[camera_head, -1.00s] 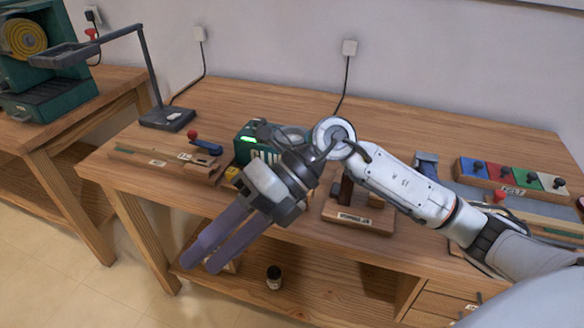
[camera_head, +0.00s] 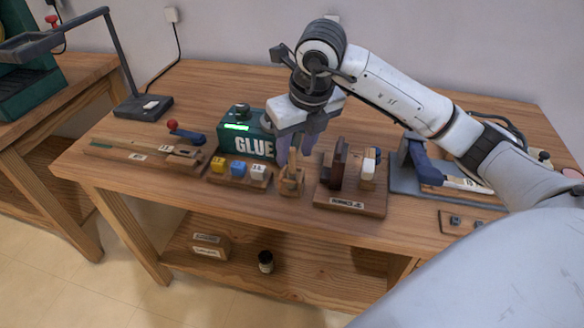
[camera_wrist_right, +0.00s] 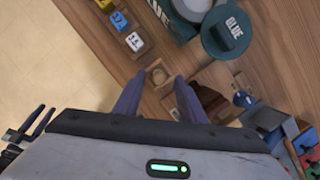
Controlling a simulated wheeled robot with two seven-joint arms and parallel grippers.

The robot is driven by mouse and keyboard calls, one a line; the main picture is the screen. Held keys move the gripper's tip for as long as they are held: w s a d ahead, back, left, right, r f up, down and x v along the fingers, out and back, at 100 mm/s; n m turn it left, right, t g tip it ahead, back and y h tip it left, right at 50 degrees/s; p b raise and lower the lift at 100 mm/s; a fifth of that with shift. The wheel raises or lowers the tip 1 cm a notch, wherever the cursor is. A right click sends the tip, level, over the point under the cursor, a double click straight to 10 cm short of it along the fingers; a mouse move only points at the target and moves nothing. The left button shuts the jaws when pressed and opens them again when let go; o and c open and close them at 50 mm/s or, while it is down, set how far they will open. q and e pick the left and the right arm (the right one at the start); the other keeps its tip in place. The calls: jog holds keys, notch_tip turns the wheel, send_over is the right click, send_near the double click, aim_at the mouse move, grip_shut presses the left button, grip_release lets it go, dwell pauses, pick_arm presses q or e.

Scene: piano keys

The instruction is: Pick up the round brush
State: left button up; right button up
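My right gripper (camera_head: 296,150) points down over the front of the table, just right of the green glue box (camera_head: 256,132). Its purple fingers are apart with no object clamped between them. A small wooden holder with a round top (camera_head: 291,181) stands just below the fingertips; in the right wrist view it shows between and beyond them (camera_wrist_right: 158,75). A labelled wooden stand (camera_head: 350,203) to its right carries a dark brown upright piece (camera_head: 338,162) and a white-and-blue piece (camera_head: 370,163). I cannot tell which piece is the round brush. Dark finger-like shapes, perhaps my left gripper (camera_wrist_right: 35,122), show in the right wrist view.
Yellow, blue and white labelled blocks (camera_head: 238,169) sit in a tray left of the gripper. A round glue lid (camera_wrist_right: 228,30) is close by in the wrist view. A lamp (camera_head: 143,105) stands at left.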

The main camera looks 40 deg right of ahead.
jog(key=x, duration=0.3)
jog(key=shift+a+f, duration=0.1)
jog(key=shift+f, duration=0.15)
grip_shut()
jog(key=shift+w, duration=0.1)
notch_tip(320, 180, up, 10)
jog(key=shift+r, duration=0.1)
